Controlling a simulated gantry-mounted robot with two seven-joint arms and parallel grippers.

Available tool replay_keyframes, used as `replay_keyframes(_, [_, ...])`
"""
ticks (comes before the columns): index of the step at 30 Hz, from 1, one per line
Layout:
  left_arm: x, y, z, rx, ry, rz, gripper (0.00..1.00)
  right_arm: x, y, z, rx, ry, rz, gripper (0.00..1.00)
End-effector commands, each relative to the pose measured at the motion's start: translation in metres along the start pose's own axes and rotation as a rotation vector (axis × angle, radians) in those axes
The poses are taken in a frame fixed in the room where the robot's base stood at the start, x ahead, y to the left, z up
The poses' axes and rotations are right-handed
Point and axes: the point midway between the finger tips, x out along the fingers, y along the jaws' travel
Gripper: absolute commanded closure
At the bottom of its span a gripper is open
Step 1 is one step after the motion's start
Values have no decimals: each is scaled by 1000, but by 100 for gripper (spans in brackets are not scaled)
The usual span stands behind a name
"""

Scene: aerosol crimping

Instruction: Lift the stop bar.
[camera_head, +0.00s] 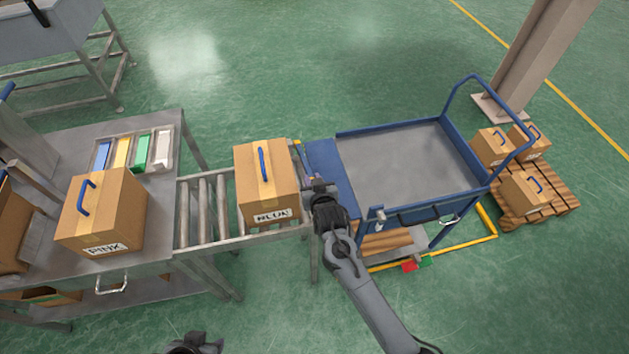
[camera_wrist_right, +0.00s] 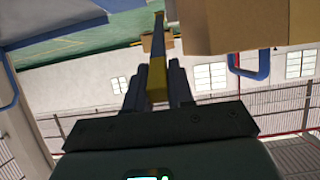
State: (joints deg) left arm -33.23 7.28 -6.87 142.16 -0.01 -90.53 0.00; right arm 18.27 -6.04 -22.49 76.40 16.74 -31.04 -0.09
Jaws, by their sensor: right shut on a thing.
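My right gripper (camera_head: 318,188) is at the right end of the roller conveyor, beside the box labelled BLUE (camera_head: 266,182). In the right wrist view its fingers (camera_wrist_right: 158,85) are shut on the stop bar (camera_wrist_right: 157,75), which shows a yellow section between them and a dark length reaching beyond.
The roller conveyor (camera_head: 205,205) joins a metal table (camera_head: 165,215) bearing a box labelled PINK (camera_head: 103,215). A blue-railed cart (camera_head: 405,165) stands right of the conveyor. A pallet (camera_head: 560,190) with several boxes is farther right. Green floor is clear at the front.

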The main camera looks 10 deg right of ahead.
Motion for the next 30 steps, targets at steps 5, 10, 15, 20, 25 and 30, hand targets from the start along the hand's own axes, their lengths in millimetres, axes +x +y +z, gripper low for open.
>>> replay_keyframes(5, [-32, -2, -10, 1, 0, -1, 60, -1, -1, -31, -1, -76, -1, 100])
replay_keyframes(10, [-45, -2, -14, -1, 0, 1, 60, 2, 0, -45, 0, -132, 0, 100])
replay_keyframes(15, [-52, -1, -17, -6, 0, 5, 60, 5, 0, -52, -1, -165, -1, 100])
replay_keyframes(20, [-54, 0, -18, -11, 1, 9, 60, 6, 0, -53, -1, -179, -1, 100])
replay_keyframes(25, [-54, 1, -18, -12, 0, 10, 60, 7, 0, -53, -1, -181, 0, 100])
replay_keyframes(30, [-54, 0, -18, -11, 0, 9, 60, 7, 0, -53, -1, -181, 0, 100])
